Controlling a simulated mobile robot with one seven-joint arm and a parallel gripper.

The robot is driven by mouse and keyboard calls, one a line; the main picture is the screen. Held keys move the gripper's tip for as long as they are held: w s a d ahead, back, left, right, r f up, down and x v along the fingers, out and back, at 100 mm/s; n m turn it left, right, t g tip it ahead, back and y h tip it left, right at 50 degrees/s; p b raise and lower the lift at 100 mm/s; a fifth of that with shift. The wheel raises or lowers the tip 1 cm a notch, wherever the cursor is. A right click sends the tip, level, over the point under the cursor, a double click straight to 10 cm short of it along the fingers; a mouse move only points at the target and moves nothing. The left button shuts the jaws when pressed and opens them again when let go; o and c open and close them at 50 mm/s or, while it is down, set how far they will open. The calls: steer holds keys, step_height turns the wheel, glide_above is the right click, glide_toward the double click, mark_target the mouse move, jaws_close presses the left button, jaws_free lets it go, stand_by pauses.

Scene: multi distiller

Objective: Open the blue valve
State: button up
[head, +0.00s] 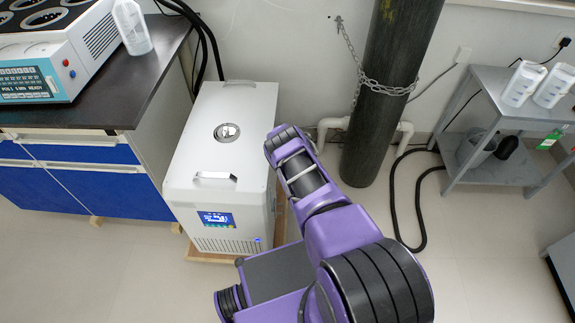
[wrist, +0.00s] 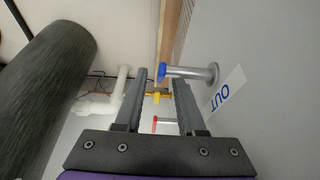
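The blue valve (wrist: 162,72) shows in the wrist view as a small blue piece at the end of a silver pipe (wrist: 196,73) that sticks out from a grey panel. My gripper (wrist: 159,80) is open, with its two fingers spread apart. The blue piece appears in the gap between the fingertips; I cannot tell how deep, and I see no grip on it. A red handle (wrist: 155,121) and a yellow fitting (wrist: 157,95) also show between the fingers. In the head view my arm reaches down beside the white chiller unit (head: 222,150), and the gripper and valve are hidden.
An "OUT" label (wrist: 227,91) is on the panel beside the pipe. A dark gas cylinder (head: 388,95) stands chained at the wall; it also fills the wrist view's left. White piping (wrist: 108,100) runs nearby. A grey cart (head: 500,118) is at the right.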

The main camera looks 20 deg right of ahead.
steer(key=shift+f, duration=0.15)
jaws_close()
stand_by(0.6)
steer(key=shift+r+t+h+p, duration=0.2)
steer(key=shift+t+h+p, duration=0.1)
steer(key=shift+t, duration=0.35)
steer(key=shift+r+t+h+p, duration=0.15)
steer(key=shift+t+h+p, duration=0.1)
steer(key=shift+t, duration=0.4)
steer(key=shift+r+t+h, duration=0.1)
steer(key=shift+t+h, duration=0.25)
steer(key=shift+t, duration=0.45)
steer(key=shift+r+t+h+b, duration=0.3)
steer(key=shift+t+b, duration=0.2)
steer(key=shift+t, duration=0.3)
